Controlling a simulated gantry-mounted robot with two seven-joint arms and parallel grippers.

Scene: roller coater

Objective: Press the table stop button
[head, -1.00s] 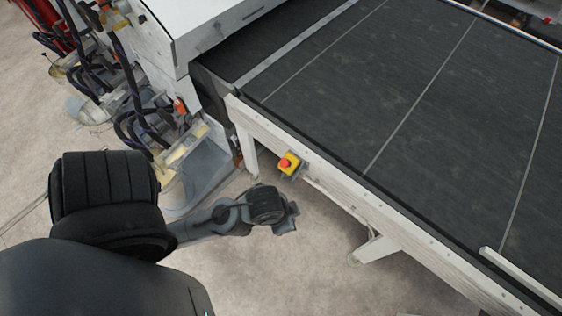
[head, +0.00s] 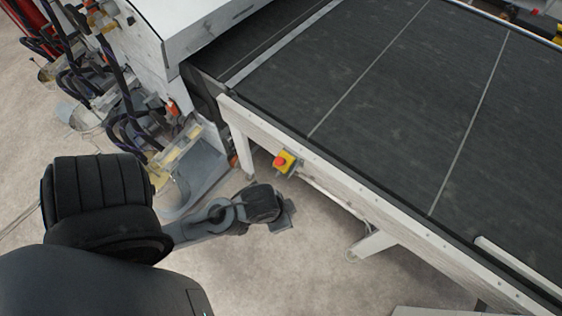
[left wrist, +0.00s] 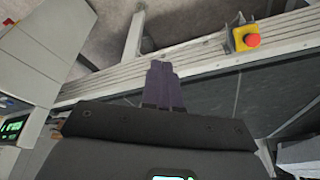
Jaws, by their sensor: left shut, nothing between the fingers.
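The stop button is a red knob on a yellow box (head: 285,161), fixed to the outer side of the conveyor table's pale frame near its left end. In the left wrist view the red button (left wrist: 252,40) shows at the upper right. My left gripper (head: 288,213) is below the button in the head view, apart from it. In the left wrist view the fingers (left wrist: 162,72) are together, empty, and lie left of and below the button. My right gripper does not show.
The table's dark belt (head: 400,110) fills the right side. Its pale side rail (head: 350,185) and a support leg (head: 372,243) stand beside my left arm. Hoses and pumps (head: 130,120) stand at the upper left. Bare floor (head: 270,275) lies below my arm.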

